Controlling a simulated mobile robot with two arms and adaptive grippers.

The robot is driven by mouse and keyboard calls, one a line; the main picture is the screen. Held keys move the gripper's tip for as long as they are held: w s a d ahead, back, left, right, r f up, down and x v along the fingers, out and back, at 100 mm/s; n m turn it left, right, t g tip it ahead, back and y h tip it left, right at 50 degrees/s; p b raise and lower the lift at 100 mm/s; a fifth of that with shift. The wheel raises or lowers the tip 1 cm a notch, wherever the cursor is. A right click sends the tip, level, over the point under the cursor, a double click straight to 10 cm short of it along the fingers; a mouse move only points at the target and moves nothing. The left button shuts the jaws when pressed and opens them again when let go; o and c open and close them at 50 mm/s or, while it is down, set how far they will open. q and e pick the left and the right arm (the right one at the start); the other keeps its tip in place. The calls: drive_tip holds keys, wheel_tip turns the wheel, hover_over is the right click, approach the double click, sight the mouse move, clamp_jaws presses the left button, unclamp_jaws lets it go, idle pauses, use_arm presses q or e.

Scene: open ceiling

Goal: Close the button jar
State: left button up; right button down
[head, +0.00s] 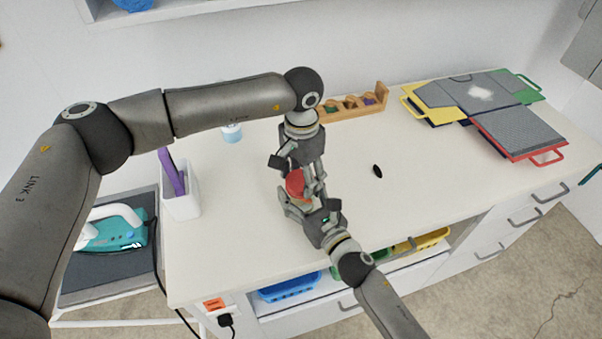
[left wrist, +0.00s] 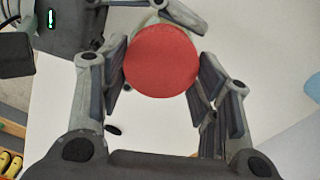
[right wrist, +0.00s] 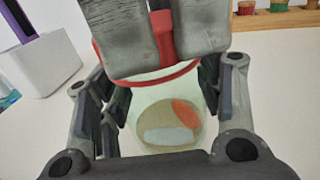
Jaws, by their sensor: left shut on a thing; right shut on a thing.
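The button jar is a clear jar (right wrist: 140,122) with orange and pale pieces inside, standing in the right wrist view. Its red lid (left wrist: 161,61) is at the jar's mouth; it also shows in the head view (head: 295,184). I cannot tell whether the lid is fully seated. My left gripper (head: 305,182) comes down from above and is shut around the lid, with fingers on both sides of it. My right gripper (head: 298,203) is shut around the jar body from the front. Most of the jar is hidden by the fingers in the head view.
A wooden rack (head: 352,110) with coloured pieces stands behind. Coloured folders (head: 520,130) lie at the right. A white holder (head: 182,203) with a purple item stands left, near a teal iron (head: 122,238). A small black oval (head: 377,171) is on the otherwise clear table right of the jar.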

use_arm(q)
drive_tip(key=o, duration=0.6)
drive_tip(key=shift+o, duration=0.2)
drive_tip(key=shift+r, duration=0.1)
drive_tip(key=shift+r, duration=2.2)
drive_tip(key=shift+c, duration=0.4)
